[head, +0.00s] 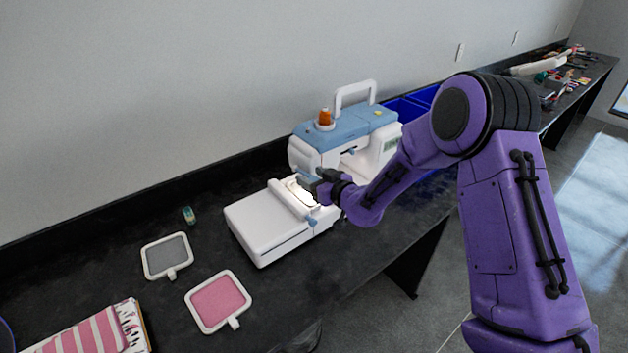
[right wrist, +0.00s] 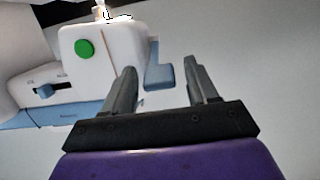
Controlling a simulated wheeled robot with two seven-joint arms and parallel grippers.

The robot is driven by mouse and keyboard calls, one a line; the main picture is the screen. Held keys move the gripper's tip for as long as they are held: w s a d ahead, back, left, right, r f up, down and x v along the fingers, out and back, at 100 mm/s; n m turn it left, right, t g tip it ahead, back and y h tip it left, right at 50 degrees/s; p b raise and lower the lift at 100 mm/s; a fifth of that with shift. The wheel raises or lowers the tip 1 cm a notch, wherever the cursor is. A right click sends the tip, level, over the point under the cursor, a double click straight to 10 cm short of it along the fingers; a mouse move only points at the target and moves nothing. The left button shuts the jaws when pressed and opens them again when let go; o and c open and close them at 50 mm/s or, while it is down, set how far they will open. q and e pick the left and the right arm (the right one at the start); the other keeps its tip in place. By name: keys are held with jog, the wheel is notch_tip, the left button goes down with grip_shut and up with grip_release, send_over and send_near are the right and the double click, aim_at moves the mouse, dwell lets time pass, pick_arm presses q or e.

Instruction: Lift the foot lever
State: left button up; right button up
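The white and blue sewing machine (head: 345,130) stands on the black table, with its white extension bed (head: 262,222) toward the lower left. My right gripper (head: 308,184) is at the machine's needle end, just above the bed beside a bright lit patch. In the right wrist view its two fingers (right wrist: 160,84) are apart with nothing gripped. A blue part (right wrist: 158,68) of the machine shows between the fingers, beside the white head with a green button (right wrist: 84,48). I cannot tell whether this part is the foot lever. The lever is not clearly seen in the head view. My left gripper is not in view.
A grey-filled frame (head: 167,257) and a pink-filled frame (head: 218,302) lie on the table left of the machine. A small spool (head: 189,215) lies near the wall. Striped fabric (head: 95,335) is at front left. Blue bins (head: 405,108) stand behind the machine.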

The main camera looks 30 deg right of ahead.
jog(key=shift+s+f, duration=0.15)
jog(key=shift+s, duration=0.35)
jog(key=b+v, duration=0.2)
jog(key=v, duration=0.7)
jog(key=shift+s+r+b, duration=0.2)
jog(key=shift+s+b, duration=0.1)
jog(key=shift+s, duration=0.05)
